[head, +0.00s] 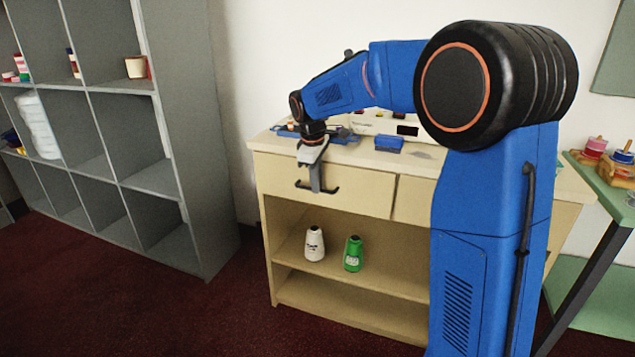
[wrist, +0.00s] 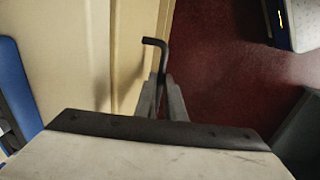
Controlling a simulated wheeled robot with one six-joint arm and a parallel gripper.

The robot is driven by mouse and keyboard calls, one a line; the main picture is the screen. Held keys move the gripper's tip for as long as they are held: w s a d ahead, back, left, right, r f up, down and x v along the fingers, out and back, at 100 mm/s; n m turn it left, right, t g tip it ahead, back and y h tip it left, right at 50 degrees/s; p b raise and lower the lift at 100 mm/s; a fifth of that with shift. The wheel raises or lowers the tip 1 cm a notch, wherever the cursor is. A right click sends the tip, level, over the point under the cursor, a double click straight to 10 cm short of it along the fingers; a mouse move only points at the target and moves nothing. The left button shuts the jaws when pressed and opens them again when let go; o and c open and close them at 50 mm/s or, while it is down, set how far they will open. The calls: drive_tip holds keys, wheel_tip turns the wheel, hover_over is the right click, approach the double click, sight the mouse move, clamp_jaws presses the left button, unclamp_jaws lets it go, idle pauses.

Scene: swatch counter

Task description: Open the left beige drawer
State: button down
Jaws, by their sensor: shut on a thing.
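The left beige drawer (head: 345,189) is in the upper part of the beige counter in the head view. Its front looks about flush with the counter, and I see no clear gap. A dark bar handle (head: 332,190) stands out from the drawer front. My gripper (head: 316,182) reaches down from above and is shut on the handle near its middle. In the wrist view, the handle (wrist: 154,43) shows its bent end beyond my fingers (wrist: 160,98), with the beige drawer front (wrist: 85,60) to the left. The part of the handle between the fingers is hidden.
A blue box (head: 389,143) sits on the countertop. A grey shelving unit (head: 200,140) stands left, and a green table (head: 600,190) right. Red floor is clear in front.

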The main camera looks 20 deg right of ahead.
drive_tip(key=s+a, duration=0.9)
drive_tip(key=s, duration=0.3)
drive_tip(key=s+a, duration=0.9)
drive_tip(key=s, duration=0.4)
drive_tip(key=shift+s+a, duration=0.15)
drive_tip(key=shift+a, duration=0.05)
drive_tip(key=c, duration=1.8)
unclamp_jaws()
drive_tip(key=shift+c, duration=0.2)
wheel_tip(320, 180, up, 17)
drive_tip(key=s+a, duration=0.1)
drive_tip(key=s, duration=0.1)
drive_tip(key=shift+s+a, duration=0.3)
drive_tip(key=shift+a, duration=0.1)
